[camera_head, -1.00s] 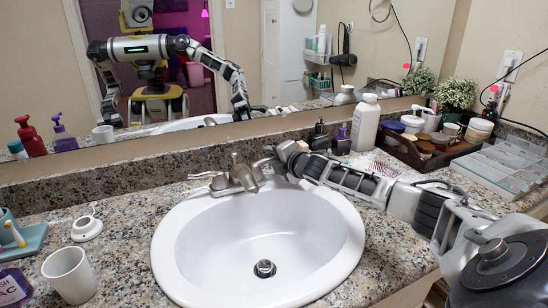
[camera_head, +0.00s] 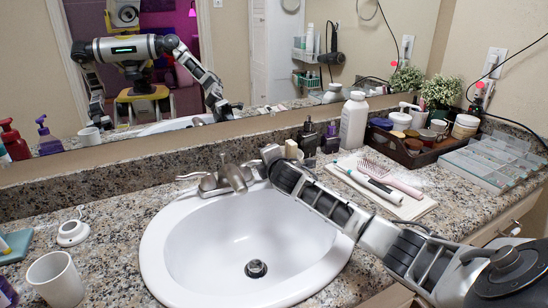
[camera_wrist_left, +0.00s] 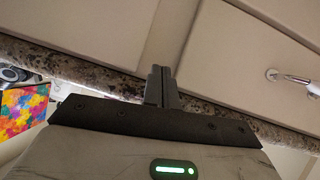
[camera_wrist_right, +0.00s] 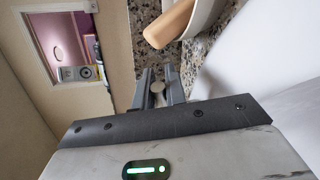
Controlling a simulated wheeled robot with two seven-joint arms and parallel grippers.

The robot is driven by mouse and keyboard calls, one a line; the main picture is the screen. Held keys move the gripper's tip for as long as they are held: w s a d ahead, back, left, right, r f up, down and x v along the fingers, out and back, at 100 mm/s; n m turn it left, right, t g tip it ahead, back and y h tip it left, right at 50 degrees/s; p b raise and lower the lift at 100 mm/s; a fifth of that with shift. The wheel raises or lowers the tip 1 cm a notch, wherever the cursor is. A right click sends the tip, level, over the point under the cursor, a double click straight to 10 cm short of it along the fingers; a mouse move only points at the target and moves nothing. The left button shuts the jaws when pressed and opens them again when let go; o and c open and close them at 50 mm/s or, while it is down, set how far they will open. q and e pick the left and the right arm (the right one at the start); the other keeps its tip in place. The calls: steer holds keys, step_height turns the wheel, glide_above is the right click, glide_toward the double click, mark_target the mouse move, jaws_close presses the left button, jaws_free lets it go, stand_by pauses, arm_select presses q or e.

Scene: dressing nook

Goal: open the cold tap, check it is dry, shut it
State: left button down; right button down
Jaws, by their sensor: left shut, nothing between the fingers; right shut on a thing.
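The metal tap spout (camera_head: 234,178) stands at the back rim of the white oval basin (camera_head: 180,240), with a left lever (camera_head: 193,176) beside it. No water shows under the spout; the basin looks empty around its dark drain (camera_head: 256,268). My right gripper (camera_head: 266,154) reaches in from the right to the right side of the tap and mostly hides the right handle. In the right wrist view my right gripper (camera_wrist_right: 158,82) is shut on a small round metal piece (camera_wrist_right: 157,87), apparently that handle. My left gripper (camera_wrist_left: 163,80) is shut and empty, near the counter's front edge.
Right of the tap stand a white bottle (camera_head: 354,120) and dark bottles (camera_head: 308,138). A towel (camera_head: 415,208) holds brushes; a tray (camera_head: 400,150) and clear organizer (camera_head: 490,165) lie beyond. A white cup (camera_head: 56,280) stands front left. The mirror (camera_head: 270,60) bounds the back.

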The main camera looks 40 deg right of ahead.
steer(key=shift+s+a+f+m+g+h, duration=0.1)
steer(key=shift+s+a+m+g+h, duration=0.1)
steer(key=shift+s+m+g+h, duration=0.35)
steer(key=shift+s+a+r+m+g+h, duration=0.15)
steer(key=shift+m+g+h, duration=0.25)
steer(key=shift+m+h, duration=0.5)
steer(key=shift+s+a+f+m+g+h, duration=0.2)
steer(key=shift+s+m+g+h, duration=0.3)
steer(key=shift+h, duration=0.35)
steer(key=c, duration=1.5)
jaws_free()
steer(key=shift+o, duration=0.2)
steer(key=shift+w, duration=0.1)
